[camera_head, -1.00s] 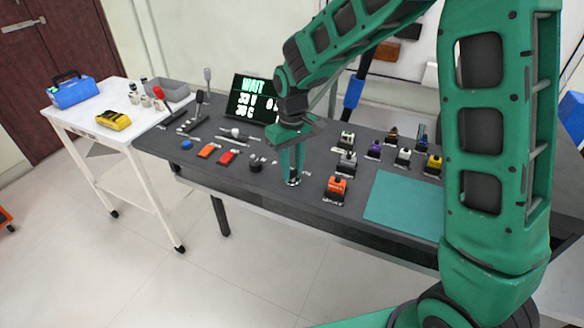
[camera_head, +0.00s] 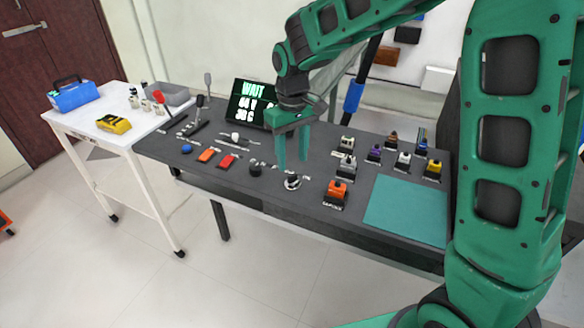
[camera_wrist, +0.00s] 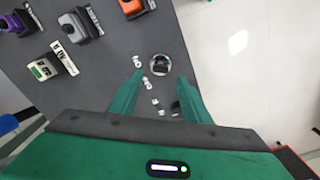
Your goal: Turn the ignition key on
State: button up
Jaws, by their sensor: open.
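The ignition key (camera_head: 292,180) is a small dark key in a round silver switch on the dark console, near its front edge. It also shows in the wrist view (camera_wrist: 160,66), just beyond my fingertips, where its dark bar lies roughly across the picture. Small white labels sit beside it, too small to read, so I cannot tell its setting. My gripper (camera_head: 292,162) is green, points down and hangs above the key, apart from it. Its two fingers are spread with nothing between them, as the wrist view shows (camera_wrist: 160,76).
An orange switch (camera_head: 336,192) stands right of the key, a black knob (camera_head: 255,168) left. Several coloured switches stand behind, and a teal mat (camera_head: 405,208) lies at right. A lit display (camera_head: 250,102) reads WAIT. A white cart (camera_head: 90,128) stands left.

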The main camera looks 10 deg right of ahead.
aim_at(293, 174)
jog(key=shift+r, duration=2.55)
jog(key=shift+d, duration=0.1)
jog(key=s+d+r+m, duration=0.1)
jog(key=s+d+m, duration=0.3)
jog(key=s+d, duration=0.7)
jog(key=s+d+r+m, duration=0.1)
jog(key=s+d+m, duration=0.3)
jog(key=s+d, duration=0.65)
jog(key=s+d+f+m, duration=0.2)
jog(key=s+d, duration=0.4)
jog(key=s, duration=0.3)
jog(key=shift+s+d+f+m, duration=0.15)
jog(key=shift+s+m, duration=0.2)
jog(key=shift+m, duration=0.15)
jog(key=shift+w+f, duration=0.25)
jog(key=shift+w, duration=0.4)
